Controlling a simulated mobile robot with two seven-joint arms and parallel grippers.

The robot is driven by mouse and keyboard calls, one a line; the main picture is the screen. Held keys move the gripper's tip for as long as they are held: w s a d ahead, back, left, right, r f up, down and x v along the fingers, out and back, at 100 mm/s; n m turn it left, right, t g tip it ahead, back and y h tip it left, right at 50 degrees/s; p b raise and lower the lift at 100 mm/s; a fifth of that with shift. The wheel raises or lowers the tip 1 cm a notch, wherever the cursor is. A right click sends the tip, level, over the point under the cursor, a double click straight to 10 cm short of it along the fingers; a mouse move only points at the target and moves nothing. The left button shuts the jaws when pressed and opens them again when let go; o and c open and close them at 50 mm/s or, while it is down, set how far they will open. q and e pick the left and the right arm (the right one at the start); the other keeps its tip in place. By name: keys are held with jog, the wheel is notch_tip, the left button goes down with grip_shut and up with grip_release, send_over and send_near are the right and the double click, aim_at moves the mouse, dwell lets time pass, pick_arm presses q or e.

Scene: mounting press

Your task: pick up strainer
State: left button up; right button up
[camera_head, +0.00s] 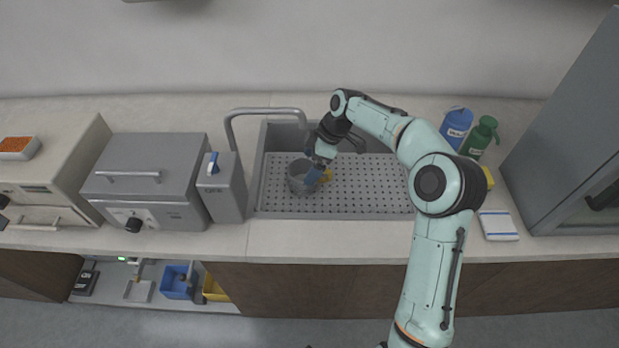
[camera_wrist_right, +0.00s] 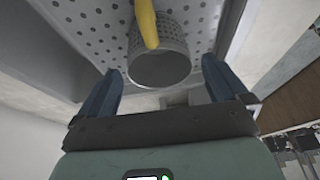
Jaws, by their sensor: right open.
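The strainer (camera_head: 299,178) is a grey perforated cup with a yellow handle (camera_head: 326,175). It stands in the sink at the left end of the perforated bottom. In the right wrist view the strainer (camera_wrist_right: 160,62) lies ahead of the fingers, with its yellow handle (camera_wrist_right: 147,22) crossing its side. My right gripper (camera_head: 314,170) reaches down into the sink right by the strainer and partly covers it. In the right wrist view my right gripper (camera_wrist_right: 160,88) has its two blue fingers wide apart with nothing between the tips. My left gripper is not in view.
The sink (camera_head: 370,215) has a raised rim, with a faucet (camera_head: 268,111) arching over its left end. A grey box (camera_head: 222,190) stands left of the sink. Blue (camera_head: 456,127) and green (camera_head: 481,137) bottles stand to the right. The sink's right half is clear.

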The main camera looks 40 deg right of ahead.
aim_at(305, 173)
jog(key=x, duration=0.5)
jog(key=shift+d+f, duration=0.1)
jog(key=shift+f, duration=0.05)
jog(key=c, duration=0.9)
